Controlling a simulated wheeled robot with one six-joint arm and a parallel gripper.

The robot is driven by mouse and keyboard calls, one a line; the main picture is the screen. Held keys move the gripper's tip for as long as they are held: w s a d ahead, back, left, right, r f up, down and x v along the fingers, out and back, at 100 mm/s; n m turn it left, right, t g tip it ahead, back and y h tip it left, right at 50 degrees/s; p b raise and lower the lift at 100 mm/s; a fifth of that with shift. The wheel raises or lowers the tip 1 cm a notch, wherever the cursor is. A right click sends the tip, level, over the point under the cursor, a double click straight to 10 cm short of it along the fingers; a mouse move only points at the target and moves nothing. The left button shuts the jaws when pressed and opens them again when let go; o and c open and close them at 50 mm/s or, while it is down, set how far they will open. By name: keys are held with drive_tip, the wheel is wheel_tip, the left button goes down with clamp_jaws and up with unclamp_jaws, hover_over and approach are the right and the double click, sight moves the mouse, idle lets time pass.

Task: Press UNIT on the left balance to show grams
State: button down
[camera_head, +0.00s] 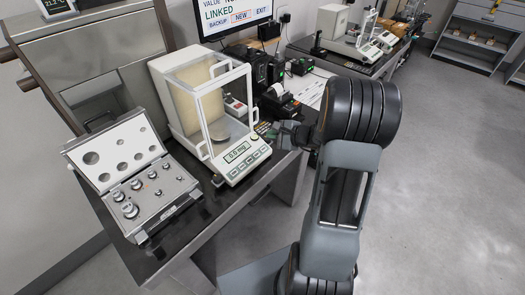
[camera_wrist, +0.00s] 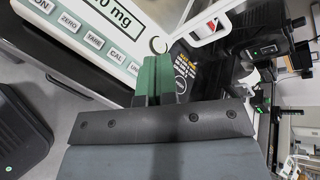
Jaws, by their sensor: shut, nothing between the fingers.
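The left balance (camera_head: 244,170) stands on the near dark table, with a glass-sided draft shield, and its display reads 0.0 mg. In the wrist view the display (camera_wrist: 110,12) shows its end, "0 mg". Below it is a row of buttons: one ending in "ON", ZERO (camera_wrist: 68,22), TARE, CAL and the UNIT button (camera_wrist: 136,69), whose label is partly hidden by my fingers. My gripper (camera_wrist: 154,66) is shut and empty, its green fingertips just right of UNIT. I cannot tell whether they touch the balance. In the head view my gripper (camera_head: 284,132) is right of the balance's front panel.
An open case of weights (camera_head: 130,180) lies left of the balance. A small printer (camera_head: 280,97) and black devices stand behind it to the right. A monitor (camera_head: 235,18) showing "LINKED" is at the back. A second balance (camera_head: 360,45) stands on a farther table. The floor at right is clear.

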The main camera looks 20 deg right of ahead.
drive_tip(key=b, duration=0.4)
hover_over(263, 149)
drive_tip(key=s, duration=0.3)
wheel_tip(263, 149, down, 6)
drive_tip(key=shift+w+d+f+b, duration=0.3)
drive_tip(key=shift+w+f+b, duration=0.3)
drive_tip(key=shift+b, duration=0.25)
drive_tip(key=shift+s+f, duration=0.1)
drive_tip(key=shift+f, duration=0.1)
idle(0.6)
drive_tip(key=shift+w+a+f+b, duration=0.1)
drive_tip(key=shift+w+f+b, duration=0.15)
drive_tip(key=shift+b, duration=0.4)
drive_tip(key=shift+w+f+b, duration=0.1)
drive_tip(key=shift+f+b, duration=0.25)
drive_tip(key=shift+b, duration=0.2)
idle(0.5)
drive_tip(key=shift+r, duration=0.15)
drive_tip(key=shift+s+r+p, duration=0.3)
drive_tip(key=shift+r+p, duration=0.05)
drive_tip(key=shift+r, duration=0.25)
drive_tip(key=shift+r, duration=0.1)
idle(0.3)
